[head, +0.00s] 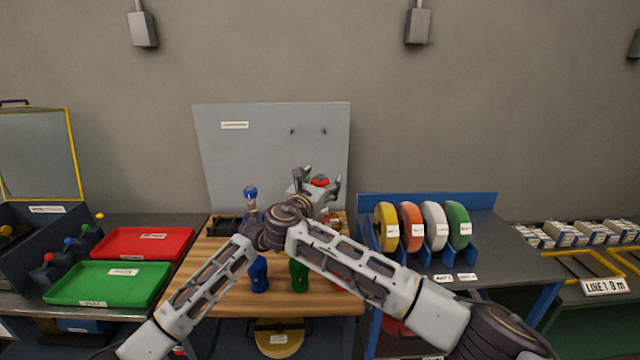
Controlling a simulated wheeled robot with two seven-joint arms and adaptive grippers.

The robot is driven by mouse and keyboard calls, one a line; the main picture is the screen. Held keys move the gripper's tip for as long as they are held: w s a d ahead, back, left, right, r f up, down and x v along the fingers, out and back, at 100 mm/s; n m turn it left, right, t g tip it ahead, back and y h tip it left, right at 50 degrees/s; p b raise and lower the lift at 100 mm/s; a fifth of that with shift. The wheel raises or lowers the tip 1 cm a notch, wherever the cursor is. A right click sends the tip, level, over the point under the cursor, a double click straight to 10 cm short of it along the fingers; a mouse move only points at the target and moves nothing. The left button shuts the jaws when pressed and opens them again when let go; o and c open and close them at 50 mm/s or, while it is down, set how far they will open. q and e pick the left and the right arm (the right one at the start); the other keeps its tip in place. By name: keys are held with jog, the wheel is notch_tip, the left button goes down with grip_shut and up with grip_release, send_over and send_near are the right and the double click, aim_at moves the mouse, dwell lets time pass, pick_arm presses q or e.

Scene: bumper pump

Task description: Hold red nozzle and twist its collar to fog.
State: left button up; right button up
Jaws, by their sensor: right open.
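A small red part (320,181), likely of the red nozzle, shows between the raised fingers of my right gripper (318,180). That gripper is open at the back of the wooden bench (190,280). I cannot tell whether its fingers touch the red part. The nozzle's body and collar are mostly hidden behind my right wrist and arm. My left arm comes in from the lower left and ends behind the right wrist. Its gripper cannot be made out.
A blue-topped piece (251,193) stands left of my wrist. Blue (259,273) and green (299,275) pieces are near the bench front. A grey panel (270,150) stands behind. Red (140,243) and green (105,284) trays lie left. A rack of coloured rolls (410,228) is right.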

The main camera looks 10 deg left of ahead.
aim_at(320, 183)
jog(key=s+a+f+h, duration=0.1)
jog(key=s+a+f, duration=0.2)
jog(key=s, duration=0.3)
jog(key=shift+a+f+n+h, duration=0.2)
jog(key=shift+a+n+h, duration=0.15)
jog(key=shift+a, duration=0.2)
jog(key=shift+w+d, duration=0.4)
jog(key=shift+w, duration=1.55)
jog(key=shift+w+d, duration=0.35)
jog(key=shift+w, duration=1.6)
jog(key=shift+w+d, duration=0.4)
jog(key=shift+w, duration=1.55)
jog(key=shift+c, duration=0.3)
jog(key=c, duration=1)
